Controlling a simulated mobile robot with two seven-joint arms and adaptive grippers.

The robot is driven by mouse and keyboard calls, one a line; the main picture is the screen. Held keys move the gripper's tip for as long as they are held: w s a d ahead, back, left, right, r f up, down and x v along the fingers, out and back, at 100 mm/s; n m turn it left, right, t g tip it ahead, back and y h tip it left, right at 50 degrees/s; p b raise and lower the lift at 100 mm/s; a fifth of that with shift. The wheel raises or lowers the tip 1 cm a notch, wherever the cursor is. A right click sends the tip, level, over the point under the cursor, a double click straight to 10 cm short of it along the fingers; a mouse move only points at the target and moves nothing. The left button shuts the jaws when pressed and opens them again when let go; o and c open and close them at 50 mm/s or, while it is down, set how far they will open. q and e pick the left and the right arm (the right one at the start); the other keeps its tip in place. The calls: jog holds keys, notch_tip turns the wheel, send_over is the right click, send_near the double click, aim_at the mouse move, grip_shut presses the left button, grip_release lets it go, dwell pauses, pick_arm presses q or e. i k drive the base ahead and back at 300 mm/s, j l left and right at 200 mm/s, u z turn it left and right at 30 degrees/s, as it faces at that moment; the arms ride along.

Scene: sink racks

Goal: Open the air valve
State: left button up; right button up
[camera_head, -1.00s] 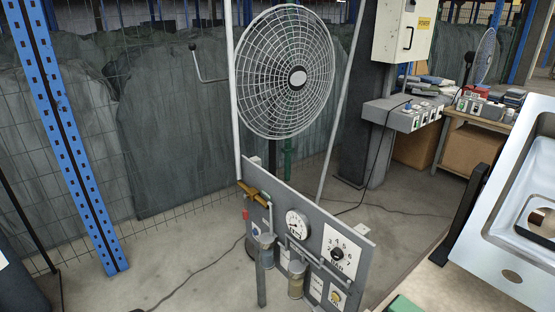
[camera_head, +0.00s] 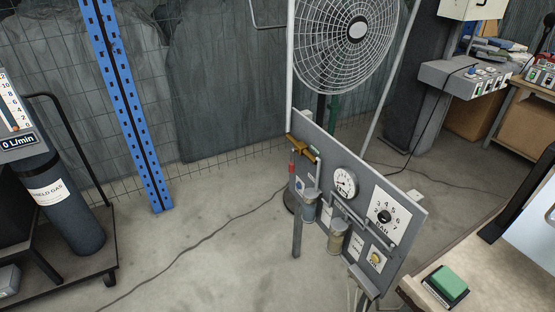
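A grey upright air panel (camera_head: 350,195) stands on the floor right of centre in the head view. At its upper left is a brass valve (camera_head: 301,148) with a red handle (camera_head: 292,169) that hangs down. The panel also carries a round pressure gauge (camera_head: 344,182), a numbered dial (camera_head: 385,215) marked BAR, a yellow knob (camera_head: 376,258) and two filter bowls, one of them amber (camera_head: 337,237). Neither gripper shows in the head view.
A large caged fan (camera_head: 356,35) stands behind the panel. A dark gas cylinder (camera_head: 65,210) on a cart is at the left. A blue rack post (camera_head: 130,110) rises behind. A bench with a green block (camera_head: 447,282) is at the lower right. Open floor lies left of the panel.

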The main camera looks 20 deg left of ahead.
aim_at(291, 165)
jog(key=u, duration=0.4)
jog(key=z, duration=1.25)
jog(key=i+j+z, duration=0.15)
jog(key=j+z, duration=1.8)
jog(key=l, duration=0.1)
